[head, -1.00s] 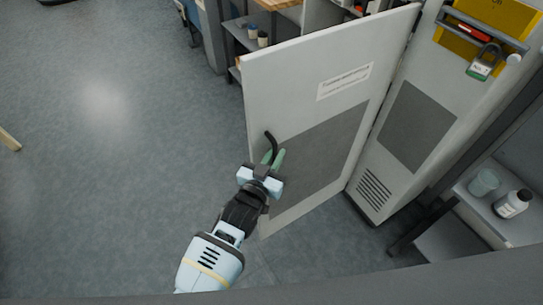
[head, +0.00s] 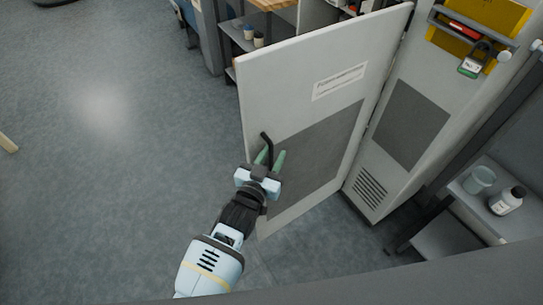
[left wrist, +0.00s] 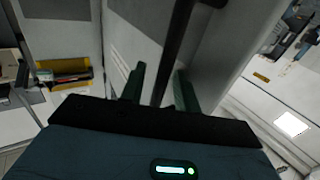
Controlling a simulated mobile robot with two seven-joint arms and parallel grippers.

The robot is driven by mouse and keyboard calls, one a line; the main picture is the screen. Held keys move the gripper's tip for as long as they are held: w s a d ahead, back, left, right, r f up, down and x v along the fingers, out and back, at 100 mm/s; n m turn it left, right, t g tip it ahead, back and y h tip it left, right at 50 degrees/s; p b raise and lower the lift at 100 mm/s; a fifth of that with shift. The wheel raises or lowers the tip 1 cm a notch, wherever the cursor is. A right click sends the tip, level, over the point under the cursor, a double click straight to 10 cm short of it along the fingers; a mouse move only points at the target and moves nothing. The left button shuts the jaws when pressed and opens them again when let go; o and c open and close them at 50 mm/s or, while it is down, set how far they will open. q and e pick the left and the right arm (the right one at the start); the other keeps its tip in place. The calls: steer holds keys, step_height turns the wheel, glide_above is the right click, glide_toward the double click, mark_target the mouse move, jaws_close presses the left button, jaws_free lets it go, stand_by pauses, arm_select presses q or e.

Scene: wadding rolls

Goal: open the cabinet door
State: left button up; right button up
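The cabinet door (head: 325,92) is a light grey panel with a white label and a dark grey patch. It stands swung out at an angle from the grey cabinet (head: 408,125). A black bar handle (head: 267,143) is near its free edge; it also shows in the left wrist view (left wrist: 176,40). My left gripper (head: 270,160) is at the handle. Its two green fingers (left wrist: 160,88) are apart, with the bar between them and gaps visible beside it. The handle's lower end is hidden by the gripper. My right gripper is not in view.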

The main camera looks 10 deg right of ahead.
arm_select(q)
steer(key=shift+s+a, duration=0.1)
steer(key=v, duration=0.7)
steer(key=shift+s+a, duration=0.15)
steer(key=shift+s, duration=0.1)
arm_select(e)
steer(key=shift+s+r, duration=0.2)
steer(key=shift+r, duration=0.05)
arm_select(q)
steer(key=shift+p, duration=0.3)
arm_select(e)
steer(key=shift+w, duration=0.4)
arm_select(q)
steer(key=s+a+f+n+g+y+p, duration=0.1)
steer(key=s+a+f+g+y, duration=0.1)
steer(key=s+a, duration=0.5)
steer(key=s+a+f+n+g+y+p, duration=0.1)
steer(key=s+a+f, duration=0.4)
steer(key=s, duration=0.8)
steer(key=s+a+f+n+g+y+p, duration=0.2)
steer(key=s+a+f+g+y, duration=0.1)
steer(key=s+a, duration=0.7)
steer(key=shift+s+a+f+g+y, duration=0.25)
steer(key=shift+f+g+y, duration=0.15)
steer(key=shift+f+y, duration=0.15)
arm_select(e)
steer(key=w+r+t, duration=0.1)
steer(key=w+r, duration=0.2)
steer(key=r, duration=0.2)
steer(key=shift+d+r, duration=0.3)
